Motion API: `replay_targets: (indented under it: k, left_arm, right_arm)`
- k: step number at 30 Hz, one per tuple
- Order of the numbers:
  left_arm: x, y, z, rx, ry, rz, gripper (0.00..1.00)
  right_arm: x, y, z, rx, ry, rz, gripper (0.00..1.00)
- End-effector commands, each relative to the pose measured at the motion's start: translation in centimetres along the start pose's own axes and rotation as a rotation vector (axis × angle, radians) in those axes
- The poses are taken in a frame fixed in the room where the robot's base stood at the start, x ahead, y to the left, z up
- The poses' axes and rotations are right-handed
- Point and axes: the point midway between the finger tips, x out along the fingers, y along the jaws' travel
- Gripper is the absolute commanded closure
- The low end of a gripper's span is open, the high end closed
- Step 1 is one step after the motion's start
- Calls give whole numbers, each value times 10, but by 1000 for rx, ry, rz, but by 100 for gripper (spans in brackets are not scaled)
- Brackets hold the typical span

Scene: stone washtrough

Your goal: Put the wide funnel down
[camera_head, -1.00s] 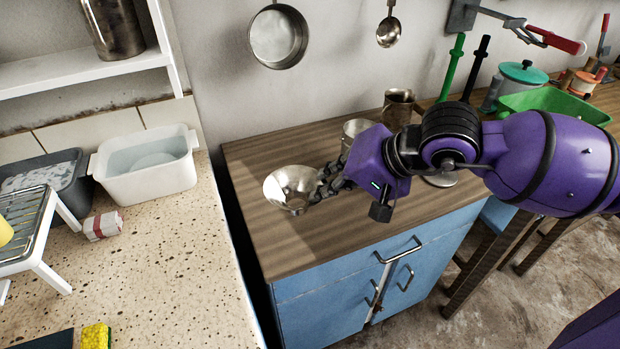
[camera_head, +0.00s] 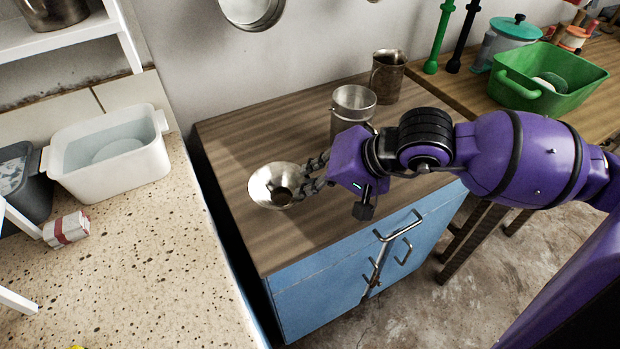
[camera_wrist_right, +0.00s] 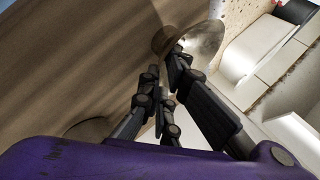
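The wide funnel (camera_head: 262,187) is a shiny metal cone with a dark hole, at the left part of the wooden cabinet top (camera_head: 300,235). Its wide mouth faces up towards my head camera. It appears to be at the wood surface, though its underside is hidden. My right gripper (camera_head: 307,178) is at the funnel's right edge, with its dark fingers spread apart. In the right wrist view the fingers (camera_wrist_right: 162,60) have a gap between their tips, and one overlaps the funnel (camera_wrist_right: 205,42). I cannot tell whether that finger touches it. My left gripper is not in view.
A metal can (camera_head: 353,103) and a metal jug (camera_head: 387,78) stand behind my right gripper. A white tub (camera_head: 110,165) is on the speckled counter (camera_head: 150,260) at left. A green basin (camera_head: 560,100) is at right. The cabinet top's front left is bare.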

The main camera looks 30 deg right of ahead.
Motion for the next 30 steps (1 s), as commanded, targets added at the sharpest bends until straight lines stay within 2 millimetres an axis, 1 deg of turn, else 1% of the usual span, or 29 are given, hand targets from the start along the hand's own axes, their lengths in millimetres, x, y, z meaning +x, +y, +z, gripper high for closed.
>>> replay_targets:
  k: [4,6,9,18,22,26,30]
  left_arm:
    - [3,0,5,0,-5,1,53]
    - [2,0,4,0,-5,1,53]
    - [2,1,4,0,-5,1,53]
    - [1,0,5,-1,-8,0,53]
    - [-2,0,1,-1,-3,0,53]
    - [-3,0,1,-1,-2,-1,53]
    - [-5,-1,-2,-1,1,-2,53]
  right_arm:
    - [4,3,1,0,0,0,100]
    - [2,2,1,0,0,0,88]
    - [2,2,0,0,0,0,77]
    - [2,2,0,0,0,0,77]
    - [-4,-1,-1,0,2,0,77]
    - [-20,1,-1,-1,1,4,77]
    - [-43,1,0,1,1,4,77]
